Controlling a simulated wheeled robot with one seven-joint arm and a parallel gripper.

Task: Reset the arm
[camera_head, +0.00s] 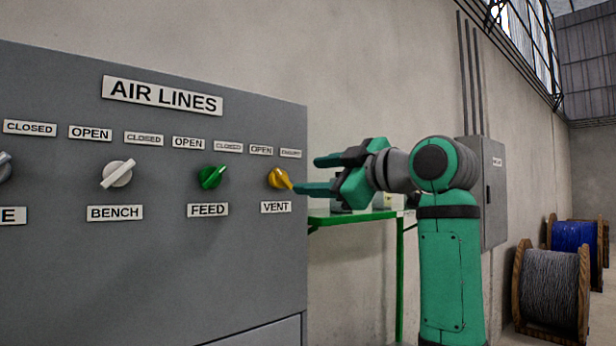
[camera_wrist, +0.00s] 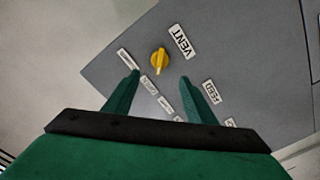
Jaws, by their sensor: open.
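My gripper (camera_head: 305,175) is open, its two green fingers pointing left at the AIR LINES panel (camera_head: 60,270). In the head view the lower fingertip overlaps the tip of the yellow VENT knob (camera_head: 278,178); I cannot tell there whether they touch. In the wrist view my gripper (camera_wrist: 160,82) has nothing between its fingers, and the yellow knob (camera_wrist: 159,60) lies beyond the fingertips, apart from them in the picture. My green and grey arm bends at the elbow and stands right of the panel.
The panel also carries a green FEED knob (camera_head: 211,177) and a white BENCH knob (camera_head: 117,174). A green-framed table (camera_head: 352,217) stands behind my arm. A grey wall cabinet (camera_head: 494,190) and wooden cable reels (camera_head: 549,287) are to the right.

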